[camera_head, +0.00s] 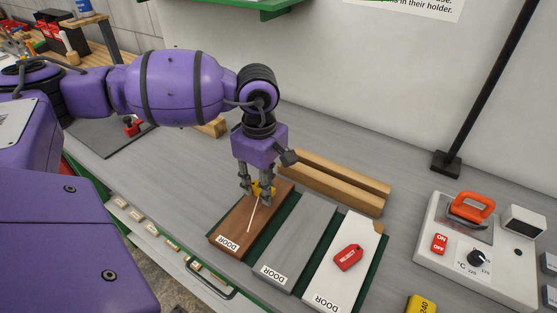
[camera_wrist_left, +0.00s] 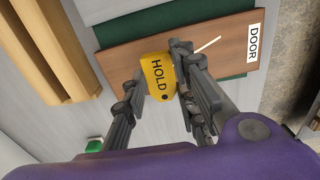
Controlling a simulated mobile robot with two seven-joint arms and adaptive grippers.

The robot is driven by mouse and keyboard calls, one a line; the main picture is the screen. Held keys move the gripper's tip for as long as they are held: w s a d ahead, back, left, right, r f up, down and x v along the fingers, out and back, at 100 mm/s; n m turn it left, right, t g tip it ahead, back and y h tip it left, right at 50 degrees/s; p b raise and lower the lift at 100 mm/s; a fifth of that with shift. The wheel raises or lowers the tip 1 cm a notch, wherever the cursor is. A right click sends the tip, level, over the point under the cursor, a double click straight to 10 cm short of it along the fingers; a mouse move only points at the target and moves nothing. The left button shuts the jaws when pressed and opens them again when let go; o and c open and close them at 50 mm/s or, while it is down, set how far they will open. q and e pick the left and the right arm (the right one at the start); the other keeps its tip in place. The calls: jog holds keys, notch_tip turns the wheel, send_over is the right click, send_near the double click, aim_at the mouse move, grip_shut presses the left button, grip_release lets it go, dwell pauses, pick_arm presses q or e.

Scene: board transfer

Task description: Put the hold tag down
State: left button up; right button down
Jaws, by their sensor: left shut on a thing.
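The yellow hold tag (camera_wrist_left: 157,76) is between the fingers of my left gripper (camera_wrist_left: 160,90) in the left wrist view, its word HOLD readable. In the head view the tag (camera_head: 264,189) shows at the fingertips of my left gripper (camera_head: 258,192), over the far part of the brown door board (camera_head: 232,226). The gripper is shut on the tag. I cannot tell whether the tag touches the board. My right gripper is not in view.
A grey door board (camera_head: 297,243) and a white door board (camera_head: 337,275) with a red reject tag (camera_head: 348,257) lie to the right. Wooden bars (camera_head: 333,184) lie behind the boards. A white station with an orange-handled iron (camera_head: 470,207) stands at the right.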

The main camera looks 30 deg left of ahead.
pick_arm(q)
jog(key=shift+f, duration=1.6)
jog(key=shift+f, duration=0.1)
jog(key=shift+f, duration=0.15)
jog(key=o, duration=0.9)
notch_tip(320, 180, up, 13)
jog(key=shift+f, duration=0.2)
